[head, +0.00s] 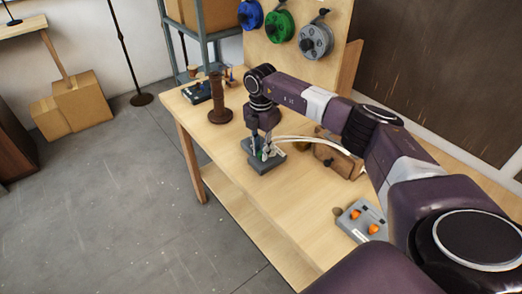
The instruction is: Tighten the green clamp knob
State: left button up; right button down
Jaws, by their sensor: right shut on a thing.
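The green clamp knob (265,155) shows only as small green bits at my right gripper's fingertips, on top of a dark grey-green block (262,166) on the workbench. My right gripper (265,149) points down over this block and is shut on the knob. The fingers hide most of the knob, so I cannot tell how far it is turned. Pale cables (315,141) run from beside the fingers to the right. My left gripper is not in view.
The workbench (235,205) has bare wood at its front left. A brown turned post (218,98) stands behind the block. A wooden block (335,158) and a grey box with orange knobs (362,220) lie to the right. Blue, green and grey reels (317,42) hang behind.

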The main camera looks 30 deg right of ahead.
jog(key=c, duration=1.8)
grip_release()
jog(key=shift+o, duration=0.2)
jog(key=shift+r, duration=0.1)
notch_tip(320, 180, up, 12)
